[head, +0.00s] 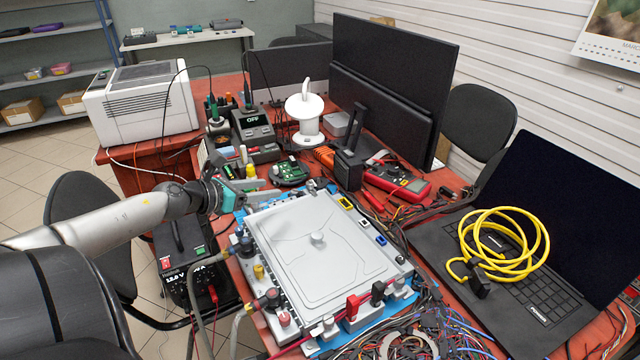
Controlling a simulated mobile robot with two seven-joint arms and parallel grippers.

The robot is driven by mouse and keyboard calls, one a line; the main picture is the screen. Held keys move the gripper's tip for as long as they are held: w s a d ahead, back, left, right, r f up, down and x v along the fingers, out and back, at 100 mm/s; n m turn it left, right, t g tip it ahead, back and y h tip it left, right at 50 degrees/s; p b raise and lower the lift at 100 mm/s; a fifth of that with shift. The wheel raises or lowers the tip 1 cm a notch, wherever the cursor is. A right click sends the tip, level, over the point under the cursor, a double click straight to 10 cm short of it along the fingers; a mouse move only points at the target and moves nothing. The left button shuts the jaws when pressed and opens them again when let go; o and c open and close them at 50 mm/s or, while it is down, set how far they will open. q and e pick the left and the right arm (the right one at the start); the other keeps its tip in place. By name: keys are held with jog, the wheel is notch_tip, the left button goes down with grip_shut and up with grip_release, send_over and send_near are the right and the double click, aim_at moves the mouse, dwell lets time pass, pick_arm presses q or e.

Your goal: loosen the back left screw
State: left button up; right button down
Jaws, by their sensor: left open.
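A grey plate (335,262) with a raised lid and a small round knob (318,238) lies on a blue mat (402,306) on the red table. Hose fittings with a yellow cap (258,271) and dark and red knobs line its left side. My left gripper (272,191) reaches in from the left, its grey jaws open above the plate's back left corner. I see nothing between the jaws. The back left screw cannot be made out; the gripper and wrist cover part of that corner. My right gripper is not in view.
A green circuit board (288,172), a soldering station (252,128) and a red multimeter (396,183) stand behind the plate. A laptop (520,250) with a coiled yellow cable (503,245) is at right. Tangled wires (430,325) fill the front right. Grey hoses run at the plate's left.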

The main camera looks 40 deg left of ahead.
aim_at(309, 183)
pick_arm(q)
jog(key=shift+b+x, duration=0.75)
jog(key=shift+x, duration=0.65)
jog(key=shift+b+x, duration=0.45)
jog(key=shift+x, duration=0.55)
jog(key=shift+b+x, duration=0.3)
jog(key=shift+x, duration=0.65)
jog(key=shift+w+a+f, duration=0.1)
jog(key=shift+w+f, duration=0.2)
jog(key=shift+w, duration=0.25)
jog(key=shift+b+x, duration=0.6)
jog(key=shift+x, duration=0.8)
jog(key=shift+b+x, duration=0.45)
jog(key=shift+x, duration=0.7)
jog(key=shift+b+x, duration=0.3)
jog(key=shift+x, duration=0.55)
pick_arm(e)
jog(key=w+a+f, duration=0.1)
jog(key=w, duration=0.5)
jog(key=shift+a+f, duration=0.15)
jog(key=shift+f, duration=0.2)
pick_arm(q)
jog(key=shift+c, duration=0.2)
